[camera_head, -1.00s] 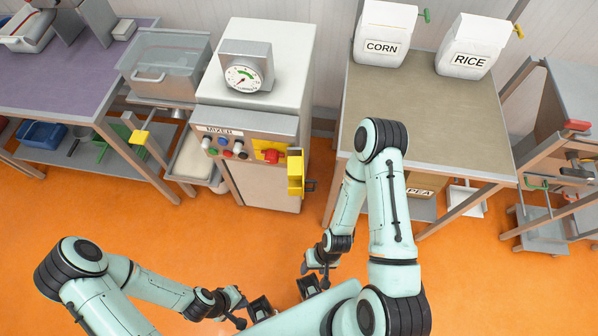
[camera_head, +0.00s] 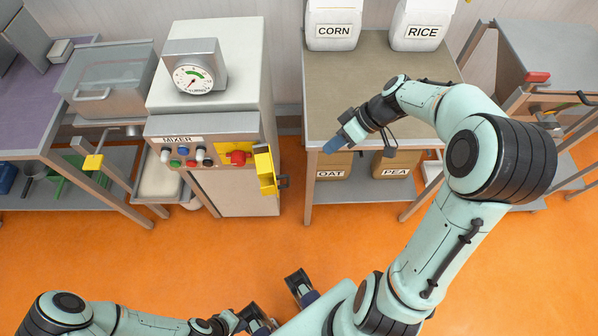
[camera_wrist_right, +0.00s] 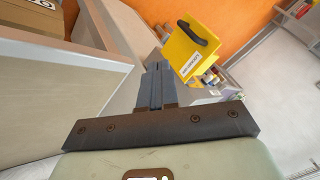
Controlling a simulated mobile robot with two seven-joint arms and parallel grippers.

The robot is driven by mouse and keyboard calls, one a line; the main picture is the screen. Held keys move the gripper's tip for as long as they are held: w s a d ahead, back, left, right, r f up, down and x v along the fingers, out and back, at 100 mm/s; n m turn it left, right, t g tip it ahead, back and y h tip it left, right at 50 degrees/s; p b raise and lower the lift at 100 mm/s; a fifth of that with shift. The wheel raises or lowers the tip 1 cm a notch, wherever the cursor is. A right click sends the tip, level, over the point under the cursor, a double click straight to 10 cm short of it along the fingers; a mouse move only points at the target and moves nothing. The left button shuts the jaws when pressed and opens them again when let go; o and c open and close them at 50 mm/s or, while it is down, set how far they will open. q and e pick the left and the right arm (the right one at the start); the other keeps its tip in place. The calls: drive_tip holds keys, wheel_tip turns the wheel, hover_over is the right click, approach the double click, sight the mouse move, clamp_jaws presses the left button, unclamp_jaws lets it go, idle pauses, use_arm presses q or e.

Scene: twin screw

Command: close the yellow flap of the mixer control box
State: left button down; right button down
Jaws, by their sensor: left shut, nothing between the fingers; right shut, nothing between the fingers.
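The mixer's control box has a yellow plate (camera_head: 222,161) with a red knob (camera_head: 238,157) showing on it. Its yellow flap (camera_head: 266,172) stands open at the right side of the plate, with a dark handle on its right. In the right wrist view, a yellow part with a black handle and white label, apparently the flap (camera_wrist_right: 184,50), lies just beyond the fingertips. My right gripper (camera_head: 332,146) is shut and empty, to the right of the flap and apart from it. My left gripper (camera_head: 238,322) is low at the bottom edge, far from the box, its fingers hard to make out.
The mixer (camera_head: 245,105) carries a dial gauge (camera_head: 192,78) on top. To its right is a table (camera_head: 345,85) with corn (camera_head: 333,30) and rice (camera_head: 422,32) containers, and oat and pea boxes beneath. Orange floor (camera_head: 250,240) is free in front of the mixer.

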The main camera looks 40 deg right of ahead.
drive_tip(key=w+a+f, duration=0.2)
drive_tip(key=a+f, duration=0.6)
drive_tip(key=a, duration=0.1)
drive_tip(key=shift+b, duration=0.3)
